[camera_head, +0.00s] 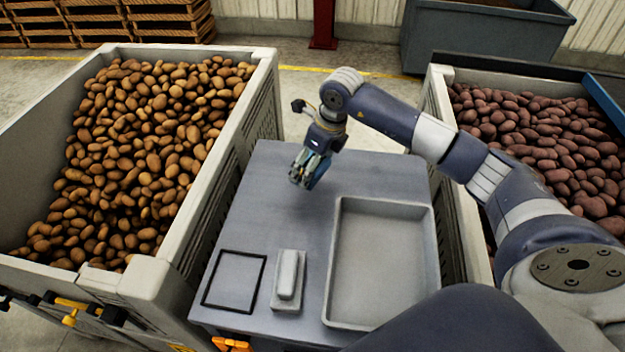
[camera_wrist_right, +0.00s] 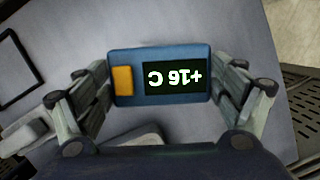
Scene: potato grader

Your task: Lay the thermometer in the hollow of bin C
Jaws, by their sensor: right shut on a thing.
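The thermometer (camera_wrist_right: 160,77) is a blue block with a dark display reading "+16 C" upside down and an orange patch on its left. My right gripper (camera_head: 308,172) is shut on it, fingers on both ends. It holds the thermometer above the far part of the grey table. No lettering tells which bin is C. One bin of tan potatoes (camera_head: 150,140) is on the left, another of dark red potatoes (camera_head: 540,140) on the right. I cannot make out a clear hollow in either. My left gripper is not in view.
On the grey table (camera_head: 275,200) are a shallow empty tray (camera_head: 385,265), a small pale block on a base (camera_head: 289,275) and a black square outline (camera_head: 235,281). The bins' raised walls flank the table. A grey container (camera_head: 485,40) and wooden crates (camera_head: 140,15) stand behind.

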